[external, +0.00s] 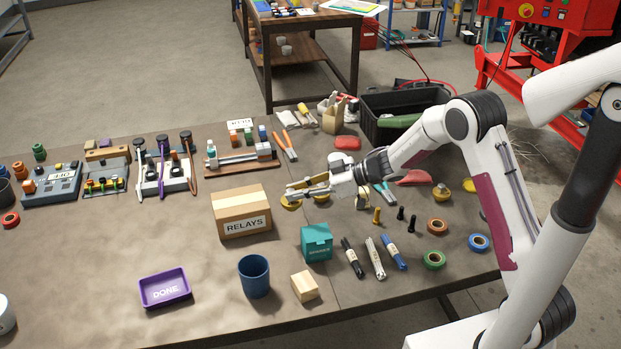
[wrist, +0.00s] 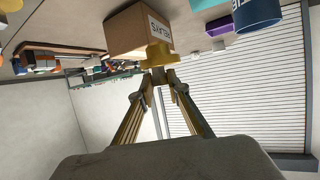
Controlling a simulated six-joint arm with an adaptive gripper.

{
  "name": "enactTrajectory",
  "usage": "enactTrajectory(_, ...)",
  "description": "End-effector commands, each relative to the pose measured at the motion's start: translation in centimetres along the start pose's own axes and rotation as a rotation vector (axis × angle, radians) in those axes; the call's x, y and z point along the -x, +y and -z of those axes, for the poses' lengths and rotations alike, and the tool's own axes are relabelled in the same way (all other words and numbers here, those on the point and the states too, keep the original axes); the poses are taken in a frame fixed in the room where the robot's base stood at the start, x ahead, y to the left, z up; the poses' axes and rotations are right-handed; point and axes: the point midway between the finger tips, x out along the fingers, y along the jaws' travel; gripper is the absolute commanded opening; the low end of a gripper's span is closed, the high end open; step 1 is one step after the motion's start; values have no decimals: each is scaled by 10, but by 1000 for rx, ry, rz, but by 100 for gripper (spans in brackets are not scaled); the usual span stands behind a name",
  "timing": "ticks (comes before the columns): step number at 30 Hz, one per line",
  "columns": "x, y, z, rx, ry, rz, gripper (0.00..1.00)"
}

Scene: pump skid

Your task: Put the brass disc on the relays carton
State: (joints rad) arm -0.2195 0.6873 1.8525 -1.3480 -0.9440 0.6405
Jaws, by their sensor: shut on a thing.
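The relays carton (external: 240,205) is a brown cardboard box with tape on top and a RELAYS label on its front. It stands closed on the table, left of my gripper (external: 290,192). In the wrist view the carton (wrist: 138,32) appears just beyond the fingertips. My gripper (wrist: 158,78) is shut on the brass disc (wrist: 158,54), a yellow piece with a narrower part at the fingers. In the external view the disc (external: 291,204) shows under the fingertips, near the carton's upper right side. The carton's top looks bare.
A teal box (external: 316,243), blue cup (external: 254,276), wooden block (external: 304,286) and purple DONE tray (external: 165,288) stand toward the front. A wooden rack (external: 240,160) lies behind the carton. Markers and tape rolls lie at the right.

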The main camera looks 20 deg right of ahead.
Motion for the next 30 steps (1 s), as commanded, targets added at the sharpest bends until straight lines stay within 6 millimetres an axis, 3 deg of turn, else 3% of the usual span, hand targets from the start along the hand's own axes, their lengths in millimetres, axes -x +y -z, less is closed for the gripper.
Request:
enactTrajectory(10, -55, -11, 65, 34, 3, 65, 0)
enactTrajectory(18, -80, 1, 113, 17, 2, 29, 0)
enactTrajectory(23, -80, 18, 128, -7, 1, -24, 0)
enactTrajectory(30, -79, 24, 126, -24, 0, -62, 0)
